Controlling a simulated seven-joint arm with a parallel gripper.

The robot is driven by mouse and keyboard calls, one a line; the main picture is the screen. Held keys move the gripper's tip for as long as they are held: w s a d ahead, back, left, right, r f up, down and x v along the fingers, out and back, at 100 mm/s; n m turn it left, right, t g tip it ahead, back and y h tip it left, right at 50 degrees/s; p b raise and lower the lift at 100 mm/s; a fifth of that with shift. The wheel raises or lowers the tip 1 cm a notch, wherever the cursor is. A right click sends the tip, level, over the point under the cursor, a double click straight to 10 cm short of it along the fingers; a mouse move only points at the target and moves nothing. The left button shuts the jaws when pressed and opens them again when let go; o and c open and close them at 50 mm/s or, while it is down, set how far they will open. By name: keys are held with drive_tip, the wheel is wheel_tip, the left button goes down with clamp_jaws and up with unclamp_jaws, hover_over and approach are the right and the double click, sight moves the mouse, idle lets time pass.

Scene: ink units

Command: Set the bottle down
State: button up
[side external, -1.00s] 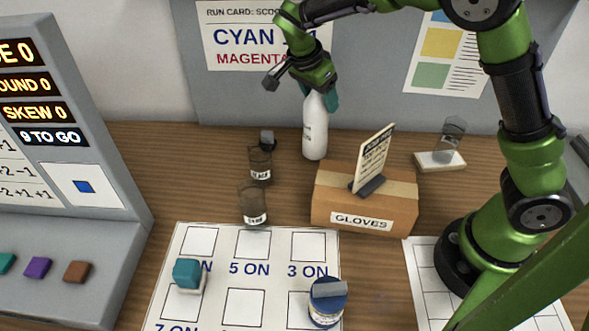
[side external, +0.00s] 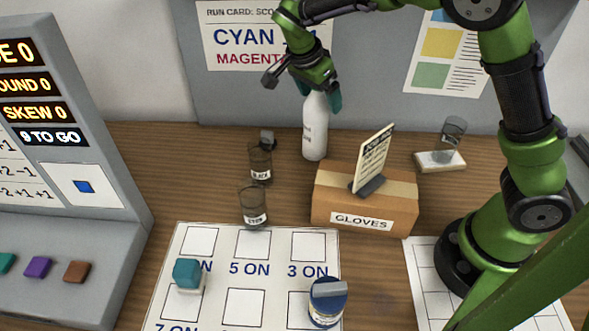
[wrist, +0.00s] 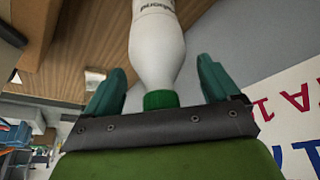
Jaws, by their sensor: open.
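The white bottle (side external: 315,135) stands upright on the wooden table, behind the gloves box. Its neck is partly hidden by my gripper in the side view. In the wrist view the white bottle (wrist: 157,45) ends in a green cap (wrist: 160,100) close to my palm. My gripper (side external: 319,94) is above the bottle, pointing down. In the wrist view my gripper (wrist: 162,75) is open, with one teal finger on each side of the bottle's neck and a visible gap on both sides.
The gloves box (side external: 363,200) with a card stand (side external: 373,160) is close in front of the bottle. Two dark-tinted jars, black (side external: 260,163) and cyan (side external: 252,206), stand to the left. A printed mat (side external: 271,285) lies in front. A clear jar (side external: 450,140) sits at the right.

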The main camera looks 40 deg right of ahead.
drive_tip(key=v, duration=1.1)
drive_tip(key=shift+r, duration=0.2)
